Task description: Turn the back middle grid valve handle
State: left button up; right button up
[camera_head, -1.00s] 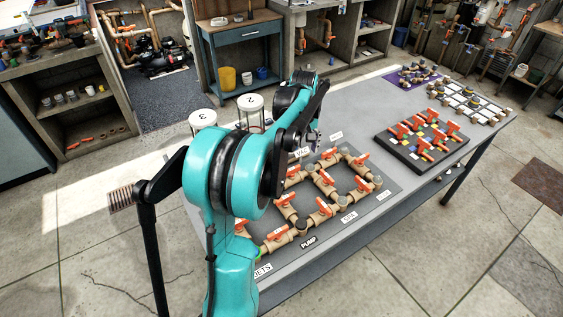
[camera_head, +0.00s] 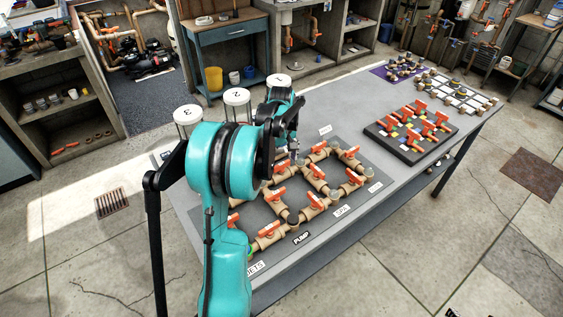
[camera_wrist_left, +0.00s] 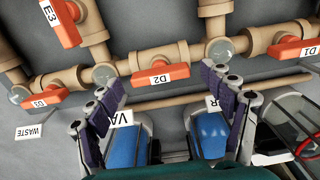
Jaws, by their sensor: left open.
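The pipe grid with orange valve handles lies on a dark board (camera_head: 371,206) on the grey table. In the left wrist view the back-row handle marked D2 (camera_wrist_left: 160,77) lies lengthwise along its tan pipe. It also shows in the head view (camera_head: 280,166), close beside my left gripper. My left gripper (camera_wrist_left: 162,92) is open, its two dark-padded fingers pointing at D2 from either side of it. Nothing is between the pads, and I cannot tell whether they touch the handle. In the head view this gripper (camera_head: 292,153) hangs low over the grid's back row.
Handles D1 (camera_wrist_left: 294,51), D3 (camera_wrist_left: 46,98) and E3 (camera_wrist_left: 60,23) flank D2. Numbered white-topped canisters (camera_head: 237,97) stand behind the grid. A black block with orange handles (camera_head: 398,146) is on the table's right half. A wire-framed object (camera_wrist_left: 290,135) is near the right finger.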

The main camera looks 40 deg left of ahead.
pick_arm(q)
jog(key=c, duration=1.2)
jog(key=shift+o, duration=0.2)
jog(key=shift+m, duration=0.3)
jog(key=m+p, duration=0.1)
jog(key=m, duration=0.2)
jog(key=shift+r, duration=0.1)
jog(key=m+p, duration=0.1)
jog(key=m, duration=0.4)
jog(key=m+p, duration=0.1)
jog(key=m, duration=0.3)
jog(key=shift+m, duration=0.3)
jog(key=m, duration=0.4)
jog(key=shift+m+p, duration=0.3)
jog(key=shift+p, duration=0.05)
